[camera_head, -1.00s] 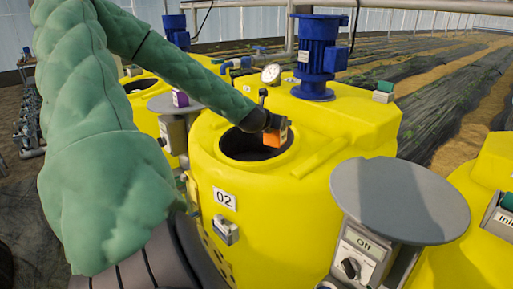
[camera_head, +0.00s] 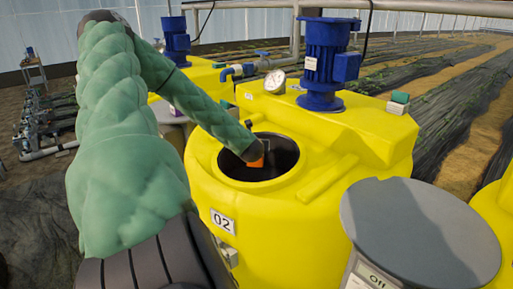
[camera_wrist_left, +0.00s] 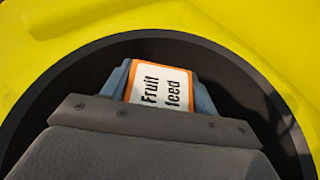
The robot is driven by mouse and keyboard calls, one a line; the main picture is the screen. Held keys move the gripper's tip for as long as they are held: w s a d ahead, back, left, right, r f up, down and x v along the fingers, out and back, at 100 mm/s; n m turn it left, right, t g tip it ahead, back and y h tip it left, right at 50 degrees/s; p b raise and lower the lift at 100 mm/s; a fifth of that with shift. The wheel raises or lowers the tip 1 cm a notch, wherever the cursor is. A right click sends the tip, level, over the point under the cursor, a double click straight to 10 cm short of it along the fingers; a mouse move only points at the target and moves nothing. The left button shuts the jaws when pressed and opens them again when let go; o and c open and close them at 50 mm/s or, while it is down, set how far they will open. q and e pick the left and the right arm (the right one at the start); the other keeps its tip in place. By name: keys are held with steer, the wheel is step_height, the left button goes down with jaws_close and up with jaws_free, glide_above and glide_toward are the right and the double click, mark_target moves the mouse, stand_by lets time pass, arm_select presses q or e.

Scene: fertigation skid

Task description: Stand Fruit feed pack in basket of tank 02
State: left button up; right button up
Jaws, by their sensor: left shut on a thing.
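The Fruit feed pack, orange with a white label, is between the fingers of my left gripper (camera_wrist_left: 160,82). Its label (camera_wrist_left: 160,90) faces the left wrist camera, and its orange side (camera_head: 257,160) shows in the head view. The left gripper is shut on the pack inside the round mouth of tank 02 (camera_head: 221,222). The dark opening (camera_head: 288,157) surrounds the gripper's end. The basket cannot be made out in the dark opening, and the pack's lower end is hidden. My right gripper is not in view.
A blue motor (camera_head: 324,65) and a pressure gauge (camera_head: 275,81) stand on the tank top behind the opening. Another yellow tank stands at the back left.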

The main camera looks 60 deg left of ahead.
arm_select(q)
steer(key=shift+w+a+f+p, duration=0.1)
steer(key=shift+a+f+p, duration=0.05)
steer(key=shift+f, duration=0.4)
steer(key=shift+w+a+f+p, duration=0.1)
steer(key=shift+f+p, duration=0.05)
steer(key=shift+f, duration=0.55)
steer(key=shift+s+d+f+p, duration=0.15)
steer(key=shift+f+p, duration=0.05)
steer(key=shift+p, duration=0.15)
steer(key=shift+f+p, duration=0.85)
steer(key=shift+f, duration=1.05)
steer(key=shift+r, duration=0.1)
steer(key=o, duration=1.2)
steer(key=shift+f, duration=0.2)
